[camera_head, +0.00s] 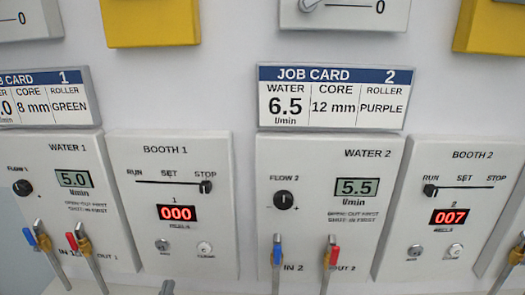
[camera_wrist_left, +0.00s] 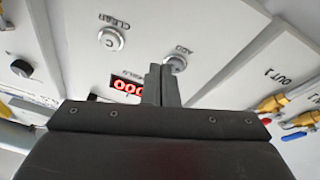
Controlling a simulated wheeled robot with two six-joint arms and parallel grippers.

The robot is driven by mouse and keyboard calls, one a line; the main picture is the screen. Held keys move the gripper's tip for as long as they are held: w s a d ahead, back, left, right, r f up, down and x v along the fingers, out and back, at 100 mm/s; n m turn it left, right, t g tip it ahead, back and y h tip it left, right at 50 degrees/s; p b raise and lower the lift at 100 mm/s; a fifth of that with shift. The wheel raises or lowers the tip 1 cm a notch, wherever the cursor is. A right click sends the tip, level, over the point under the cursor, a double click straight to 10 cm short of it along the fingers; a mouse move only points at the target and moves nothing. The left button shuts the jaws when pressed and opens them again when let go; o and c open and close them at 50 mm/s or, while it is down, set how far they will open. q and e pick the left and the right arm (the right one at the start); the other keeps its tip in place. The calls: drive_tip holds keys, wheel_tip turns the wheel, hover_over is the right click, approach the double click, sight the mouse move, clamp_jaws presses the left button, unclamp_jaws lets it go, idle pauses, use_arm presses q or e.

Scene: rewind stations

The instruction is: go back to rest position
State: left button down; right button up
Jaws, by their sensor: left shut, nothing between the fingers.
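My left gripper (camera_head: 167,287) just shows at the bottom edge of the head view, below the Booth 1 panel (camera_head: 222,262). In the left wrist view its two dark fingers (camera_wrist_left: 160,84) are together and empty. They appear in front of the panel near the ADD button (camera_wrist_left: 174,63); whether they touch it I cannot tell. The CLEAR button (camera_wrist_left: 110,38) is beside it. The Booth 1 display (camera_head: 177,213) reads 000, and its slider (camera_head: 206,187) is at STOP. My right gripper is not in view.
The Water 1 panel (camera_head: 35,150) reads 5.0, and the Water 2 panel (camera_head: 318,150) reads 5.5. Booth 2 (camera_head: 449,216) reads 007, slider at RUN. Job card 2 (camera_head: 333,97) asks 6.5. Valves with blue and red handles (camera_head: 333,250) stick out along the bottom.

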use_arm(q)
drive_tip(key=s+a+f+g+y, duration=0.4)
drive_tip(key=s+a+f+g, duration=0.3)
drive_tip(key=s+f+g, duration=0.15)
drive_tip(key=s+f+m+g+h, duration=0.15)
drive_tip(key=s+g, duration=0.75)
drive_tip(key=s, duration=0.9)
wheel_tip(320, 180, down, 27)
drive_tip(key=s+a+g, duration=0.2)
drive_tip(key=s+d+f+b, duration=0.1)
drive_tip(key=s+f, duration=1.3)
drive_tip(key=shift+s+f+m+g+h, duration=0.2)
drive_tip(key=shift+m+g+h, duration=0.15)
drive_tip(key=shift+m+g, duration=0.1)
